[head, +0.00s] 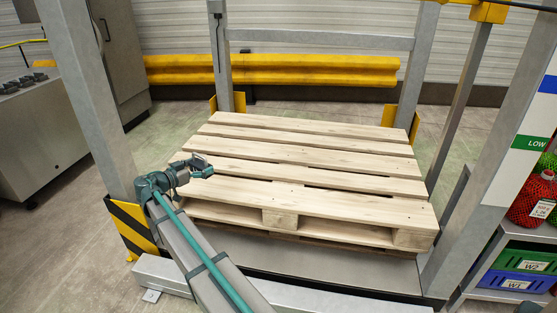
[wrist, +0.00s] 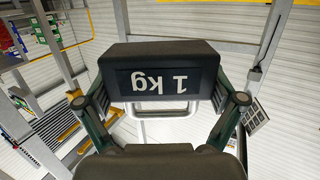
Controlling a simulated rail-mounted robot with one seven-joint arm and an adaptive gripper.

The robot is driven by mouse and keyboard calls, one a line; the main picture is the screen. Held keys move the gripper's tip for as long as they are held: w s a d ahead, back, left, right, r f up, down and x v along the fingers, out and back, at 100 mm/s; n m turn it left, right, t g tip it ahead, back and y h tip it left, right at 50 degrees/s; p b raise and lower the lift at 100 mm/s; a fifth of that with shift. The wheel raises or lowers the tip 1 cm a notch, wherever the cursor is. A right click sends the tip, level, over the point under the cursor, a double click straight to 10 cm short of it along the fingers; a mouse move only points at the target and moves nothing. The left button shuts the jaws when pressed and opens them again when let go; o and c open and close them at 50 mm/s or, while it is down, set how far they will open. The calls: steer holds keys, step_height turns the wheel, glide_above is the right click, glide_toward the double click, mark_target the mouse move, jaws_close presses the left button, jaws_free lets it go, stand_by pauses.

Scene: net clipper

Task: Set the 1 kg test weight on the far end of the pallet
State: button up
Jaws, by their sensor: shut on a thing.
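The 1 kg test weight (wrist: 160,52) is a dark block with upside-down white "1 kg" lettering and a pale metal handle. It fills the upper middle of the wrist view, between the fingers of my gripper (wrist: 160,98), which is shut on it. In the head view my gripper (head: 201,167) is over the left side of the wooden pallet (head: 300,157), nearer its front than its far edge. The weight is too small and dark there to tell apart from the fingers. The pallet's slatted top is bare, and its far end is unobstructed.
Grey frame posts (head: 88,100) stand around the pallet. A yellow guard rail (head: 310,70) runs behind it. A grey cabinet (head: 38,140) is at the left. A shelf with green and blue crates (head: 525,261) and red net bags is at the right.

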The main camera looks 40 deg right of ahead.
steer(key=shift+w+a+f, duration=0.3)
steer(key=shift+w+a, duration=0.25)
steer(key=shift+a, duration=0.25)
steer(key=b, duration=0.4)
glide_above(193, 183)
steer(key=s+a, duration=0.1)
steer(key=s, duration=0.4)
step_height(193, 183, down, 4)
steer(key=w+f, duration=0.2)
steer(key=w+f+b, duration=0.1)
steer(key=shift+d+f, duration=0.1)
steer(key=shift+d, duration=0.2)
steer(key=shift+w+d+f+b, duration=0.15)
steer(key=shift+w+f+b, duration=0.15)
steer(key=shift+w+f, duration=0.3)
steer(key=f+b, duration=0.1)
steer(key=f, duration=0.1)
steer(key=w+f+b, duration=0.1)
steer(key=f, duration=0.1)
steer(key=shift+d+f+b, duration=0.1)
steer(key=shift+f+b, duration=0.2)
steer(key=shift+b, duration=0.1)
steer(key=o, duration=1.4)
steer(key=shift+f, duration=0.2)
steer(key=shift+c, duration=0.2)
steer(key=shift+o, duration=0.5)
steer(key=shift+r, duration=0.1)
